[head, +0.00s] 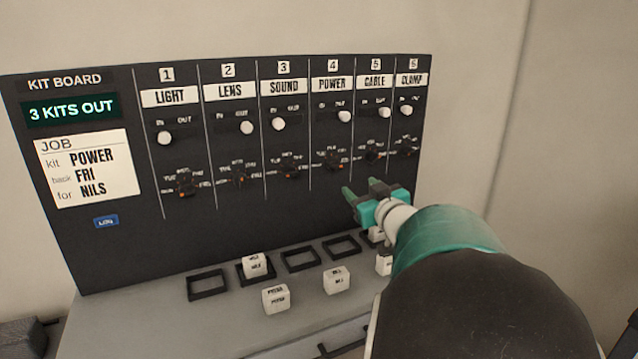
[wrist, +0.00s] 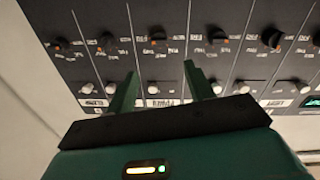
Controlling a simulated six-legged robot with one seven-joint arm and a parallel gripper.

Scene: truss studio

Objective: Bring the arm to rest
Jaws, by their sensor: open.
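My gripper (head: 362,192) is at the end of my teal and black arm, in front of the lower right part of the black kit board (head: 250,215). Its two green fingers are apart with nothing between them. In the wrist view, my gripper (wrist: 157,82) shows open before the board's knobs and switches, which appear upside down. The fingers look clear of the panel, though I cannot tell the exact gap. My forearm hides the right end of the shelf in the head view.
The board has a job card (head: 88,168) reading POWER, FRI, NILS and a display (head: 72,110) reading 3 KITS OUT. White blocks, such as one at the front (head: 276,299), and black frames (head: 208,285) are on the grey shelf (head: 130,325). Open space lies above the board.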

